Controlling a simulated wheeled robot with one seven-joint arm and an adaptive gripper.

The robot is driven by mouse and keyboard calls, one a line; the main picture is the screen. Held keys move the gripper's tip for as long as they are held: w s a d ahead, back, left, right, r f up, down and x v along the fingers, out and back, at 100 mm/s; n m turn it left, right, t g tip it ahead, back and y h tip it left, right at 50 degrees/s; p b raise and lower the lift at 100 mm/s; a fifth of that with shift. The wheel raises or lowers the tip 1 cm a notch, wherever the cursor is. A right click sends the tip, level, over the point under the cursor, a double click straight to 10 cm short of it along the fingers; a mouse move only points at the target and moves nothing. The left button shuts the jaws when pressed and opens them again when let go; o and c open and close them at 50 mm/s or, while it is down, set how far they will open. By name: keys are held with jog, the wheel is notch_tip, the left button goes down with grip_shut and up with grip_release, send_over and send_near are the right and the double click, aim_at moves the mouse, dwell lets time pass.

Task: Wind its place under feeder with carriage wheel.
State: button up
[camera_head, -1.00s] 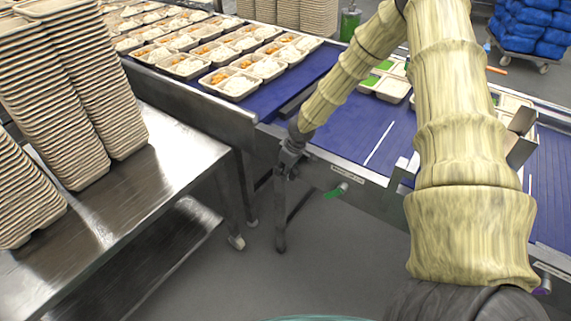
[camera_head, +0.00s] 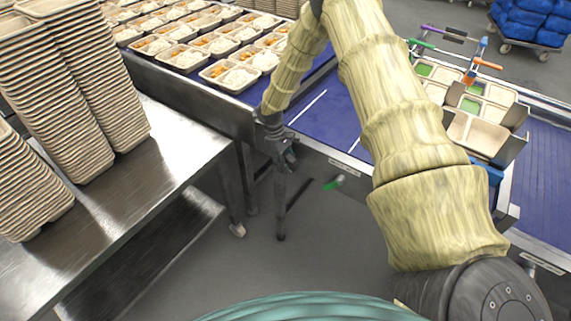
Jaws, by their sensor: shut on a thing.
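My gripper (camera_head: 284,158) is at the near side of the blue conveyor, left of the middle in the head view. It is shut on a small dark part, which seems to be the carriage wheel; its outline is too small and dark to make out. My patterned arm reaches over the conveyor and bends down to it. Several open trays (camera_head: 468,104) with compartments, some green inside, stand on the right conveyor between dark upright plates (camera_head: 513,117). I cannot tell which part is the feeder.
A conveyor (camera_head: 215,92) at upper left carries rows of filled trays. Tall stacks of empty trays (camera_head: 98,95) stand on a steel table (camera_head: 165,165) at left. A green handle (camera_head: 334,182) sticks out below the conveyor edge. A cart with blue bags (camera_head: 530,22) is at far right.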

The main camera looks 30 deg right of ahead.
jog(key=g+b, duration=0.1)
jog(key=g+h+b, duration=0.1)
jog(key=g, duration=0.1)
jog(key=shift+d+f+b, duration=0.1)
jog(key=shift+f+b, duration=0.2)
jog(key=shift+s+r+g+h+b, duration=0.15)
jog(key=shift+s+g+h+b, duration=0.1)
jog(key=shift+g+h+b, duration=0.7)
jog(key=shift+g, duration=0.35)
jog(key=shift+d, duration=0.1)
jog(key=o, duration=0.7)
jog(key=shift+y, duration=0.25)
jog(key=shift+o, duration=0.2)
jog(key=v, duration=1.2)
